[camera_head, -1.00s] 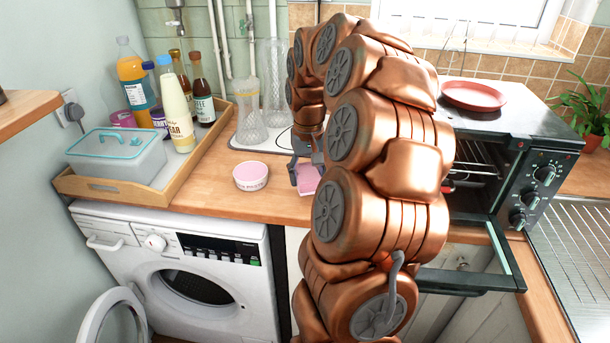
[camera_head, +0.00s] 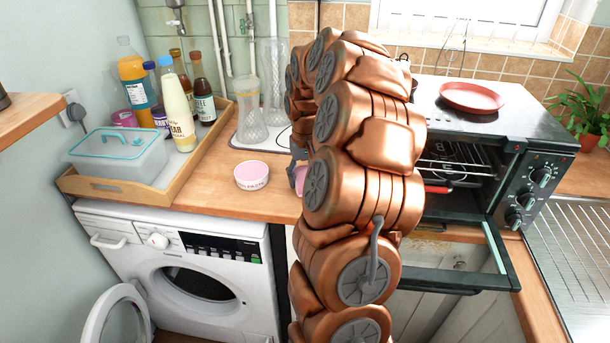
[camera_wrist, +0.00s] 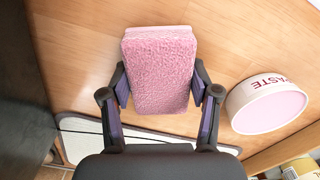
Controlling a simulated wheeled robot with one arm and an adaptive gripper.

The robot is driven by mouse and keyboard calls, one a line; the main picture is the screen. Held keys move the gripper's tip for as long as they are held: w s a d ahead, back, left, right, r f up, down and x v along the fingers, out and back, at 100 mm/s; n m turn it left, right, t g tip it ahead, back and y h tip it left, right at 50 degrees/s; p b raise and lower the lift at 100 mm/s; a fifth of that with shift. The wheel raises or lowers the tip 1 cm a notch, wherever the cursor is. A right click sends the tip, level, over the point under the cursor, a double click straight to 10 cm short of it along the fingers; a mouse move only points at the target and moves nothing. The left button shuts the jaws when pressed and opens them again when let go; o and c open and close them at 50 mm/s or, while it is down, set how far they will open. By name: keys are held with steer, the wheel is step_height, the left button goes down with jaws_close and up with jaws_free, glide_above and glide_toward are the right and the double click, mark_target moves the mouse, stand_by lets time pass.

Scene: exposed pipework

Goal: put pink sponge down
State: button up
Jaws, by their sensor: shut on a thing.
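The pink sponge (camera_wrist: 160,68) is between the two fingers of my gripper (camera_wrist: 160,92) in the wrist view, with a finger against each side. The wooden worktop (camera_wrist: 215,30) is behind it in that view; I cannot tell whether the sponge touches it. In the head view only a sliver of the sponge (camera_head: 300,178) shows at the worktop's front part, left of my arm. My arm hides most of the gripper (camera_head: 299,160) there. A pink and white round tub labelled "PASTE" (camera_head: 251,176) stands to the left of the sponge.
A wooden tray (camera_head: 180,201) with bottles and a lidded box stands left on the worktop. Two glass vases (camera_head: 250,115) stand at the back. An oven (camera_head: 490,125) with its door open is at right, a red plate (camera_head: 471,97) on top. The washing machine door (camera_head: 115,315) is open.

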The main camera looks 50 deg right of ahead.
mark_target(305, 175)
steer(key=shift+f, duration=0.3)
steer(key=o, duration=1)
steer(key=shift+r, duration=0.1)
step_height(305, 175, up, 10)
steer(key=shift+r+b, duration=0.1)
steer(key=shift+b, duration=0.8)
steer(key=shift+r, duration=1.05)
